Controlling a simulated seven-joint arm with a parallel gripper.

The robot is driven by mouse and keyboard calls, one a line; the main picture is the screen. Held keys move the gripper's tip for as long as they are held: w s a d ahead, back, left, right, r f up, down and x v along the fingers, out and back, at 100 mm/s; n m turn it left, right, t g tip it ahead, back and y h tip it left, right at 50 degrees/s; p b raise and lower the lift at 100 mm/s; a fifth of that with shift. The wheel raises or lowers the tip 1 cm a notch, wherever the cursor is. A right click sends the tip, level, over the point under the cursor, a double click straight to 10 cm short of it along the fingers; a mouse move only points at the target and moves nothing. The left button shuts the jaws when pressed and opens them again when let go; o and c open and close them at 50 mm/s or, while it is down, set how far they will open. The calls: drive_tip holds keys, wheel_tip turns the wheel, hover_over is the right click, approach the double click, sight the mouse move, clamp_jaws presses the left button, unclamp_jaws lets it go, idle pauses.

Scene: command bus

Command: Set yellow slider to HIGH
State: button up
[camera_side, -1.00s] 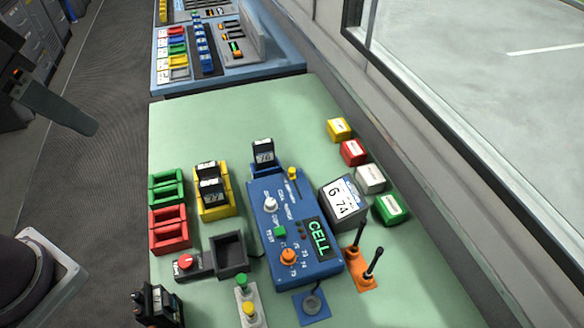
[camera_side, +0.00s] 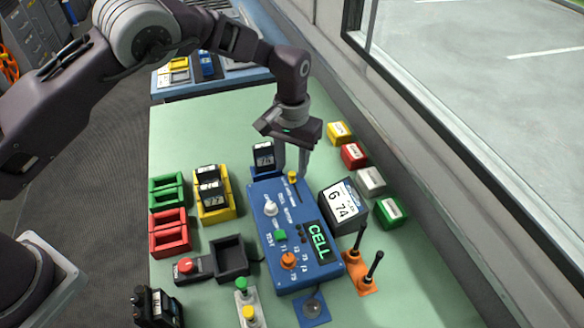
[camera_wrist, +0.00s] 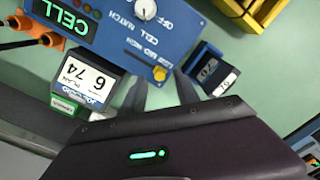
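The yellow slider (camera_side: 293,177) is a small knob at the far end of the blue control panel (camera_side: 262,222). It also shows in the wrist view (camera_wrist: 160,74), near the panel's edge beside small printing that seems to read LOW, MED, HIGH. My gripper (camera_side: 291,170) points down over that end of the panel. Its two fingers are apart, one on each side of the knob in both views, with a gap seen around it in the wrist view. I cannot tell whether either finger touches the knob or how far down the tips reach.
A dark block with a 6 74 label (camera_side: 343,202) stands right of the panel. A small dark block in a blue holder (camera_side: 263,160) is close to its far left corner. Coloured blocks (camera_side: 353,155) line the right side. The green table (camera_side: 200,125) is clear toward the back.

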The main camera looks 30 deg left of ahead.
sight(292, 177)
wheel_tip(292, 177, down, 2)
drive_tip(key=shift+f, duration=0.1)
clamp_jaws()
idle(1.5)
